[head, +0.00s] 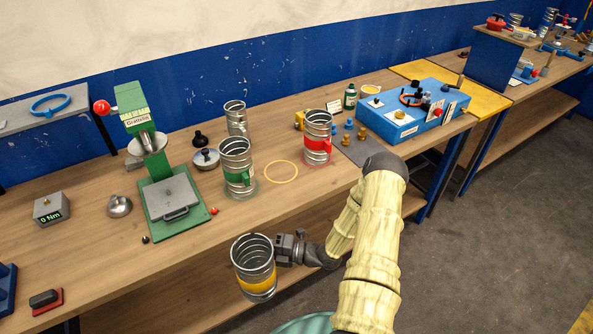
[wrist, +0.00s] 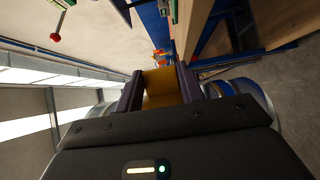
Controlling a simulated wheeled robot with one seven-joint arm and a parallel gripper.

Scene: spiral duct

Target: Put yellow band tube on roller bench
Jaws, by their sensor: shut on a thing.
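The yellow band tube (head: 254,267), a ribbed metal duct with a yellow band, is held out in front of the workbench in the head view, roughly upright with its open end up. My gripper (head: 281,251) is shut on its right side. In the wrist view the yellow band (wrist: 161,87) shows between the two fingers of my gripper (wrist: 160,90), with metal edges of the tube on both sides. I cannot tell which thing in view is the roller bench.
On the wooden bench (head: 90,243) stand a green band tube (head: 237,168), a red band tube (head: 317,139) and a plain tube (head: 236,118). A yellow ring (head: 281,172) marks bare wood between the banded tubes. A green press (head: 172,200) and a blue box (head: 415,110) flank them.

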